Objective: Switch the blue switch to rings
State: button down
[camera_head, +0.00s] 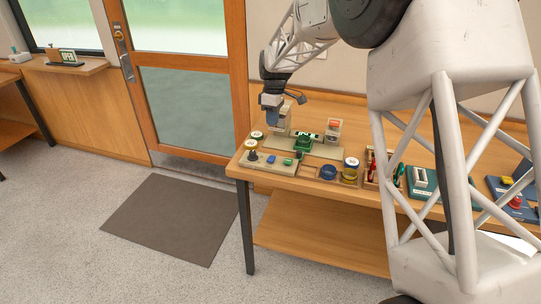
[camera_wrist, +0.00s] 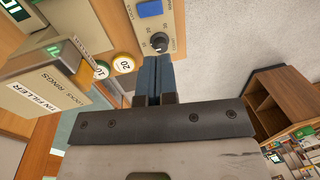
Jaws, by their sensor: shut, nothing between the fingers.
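A blue switch (camera_wrist: 149,8) sits on a beige panel (camera_wrist: 176,22) beside a black knob, at the top of the wrist view. It shows small in the head view (camera_head: 287,161). A beige box labelled TIN FILLER (camera_wrist: 45,100) stands at the left, with the word RINGS partly readable on it. Which way the blue switch is set cannot be told. My gripper (camera_wrist: 158,58) is shut and empty, its fingertips appearing near the knob's lower edge; contact cannot be told. In the head view my gripper (camera_head: 269,117) is over the counter's left end, by the tin filler (camera_head: 284,115).
Discs marked 20 (camera_wrist: 124,63) and 10 (camera_wrist: 101,70) show between my fingers and the filler. The floor by the mat (camera_head: 170,218) is clear.

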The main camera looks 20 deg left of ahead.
aim_at(271, 159)
jog(key=f, duration=0.4)
jog(key=s+f, duration=0.1)
jog(key=f, duration=0.4)
jog(key=s+f, duration=0.1)
jog(key=f, duration=0.3)
jog(key=shift+s+f, duration=0.1)
jog(key=shift+f, duration=0.3)
jog(key=shift+s+f, duration=0.1)
jog(key=shift+f+t, duration=0.15)
jog(key=shift+t, duration=0.15)
dwell(0.4)
jog(key=shift+w+r, duration=0.35)
jog(key=shift+w, duration=0.35)
